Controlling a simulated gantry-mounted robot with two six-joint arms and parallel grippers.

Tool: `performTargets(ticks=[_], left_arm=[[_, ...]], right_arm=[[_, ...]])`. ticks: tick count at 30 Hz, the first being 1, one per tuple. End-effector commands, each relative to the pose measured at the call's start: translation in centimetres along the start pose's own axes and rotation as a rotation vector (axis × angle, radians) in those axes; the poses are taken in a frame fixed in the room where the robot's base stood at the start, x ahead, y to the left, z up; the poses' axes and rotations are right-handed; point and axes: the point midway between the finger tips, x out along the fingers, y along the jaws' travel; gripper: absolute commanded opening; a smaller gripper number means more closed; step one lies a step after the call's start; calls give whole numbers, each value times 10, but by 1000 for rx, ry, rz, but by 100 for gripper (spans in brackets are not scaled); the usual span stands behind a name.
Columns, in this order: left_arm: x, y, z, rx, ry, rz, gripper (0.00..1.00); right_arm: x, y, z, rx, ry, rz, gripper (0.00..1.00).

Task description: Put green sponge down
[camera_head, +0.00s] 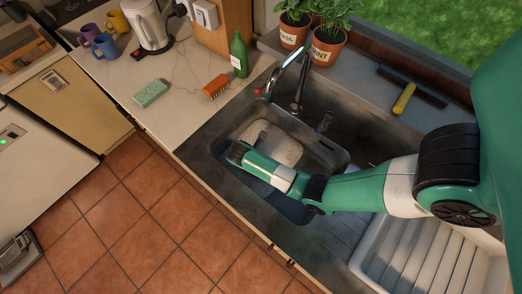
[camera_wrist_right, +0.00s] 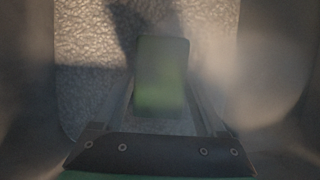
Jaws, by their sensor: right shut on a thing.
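My right arm reaches in from the right of the head view, and its gripper (camera_head: 237,152) is low over the metal sink basin (camera_head: 325,148). In the right wrist view a blurred green sponge (camera_wrist_right: 162,75) sits between the two fingers, and the gripper is shut on it. Behind it is a pale, rough surface (camera_wrist_right: 95,95), which also shows in the basin in the head view (camera_head: 275,140). I cannot tell whether the sponge touches that surface. The sponge is hidden in the head view. My left gripper is not in view.
On the counter left of the sink are a green block (camera_head: 150,93), an orange brush (camera_head: 216,86), a green bottle (camera_head: 239,54), a kettle (camera_head: 150,25) and mugs (camera_head: 105,45). The tap (camera_head: 298,90) stands behind the basin. A ribbed white drainer (camera_head: 425,262) lies at right.

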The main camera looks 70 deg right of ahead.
Motion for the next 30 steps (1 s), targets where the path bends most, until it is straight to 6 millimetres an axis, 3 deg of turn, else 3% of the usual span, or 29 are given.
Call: performTargets(ticks=[1,4,14,15,19,26,30], left_arm=[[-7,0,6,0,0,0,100],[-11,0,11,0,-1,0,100],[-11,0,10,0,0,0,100],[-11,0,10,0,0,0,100],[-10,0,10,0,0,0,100],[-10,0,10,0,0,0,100],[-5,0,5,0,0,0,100]], right_arm=[[13,-1,-5,-2,0,-2,22],[26,-1,-11,-2,0,-2,22],[28,0,-12,0,0,0,22],[28,0,-12,0,0,0,75],[27,0,-11,0,0,0,99],[27,0,-11,0,0,0,100],[14,0,-9,-1,0,2,100]])
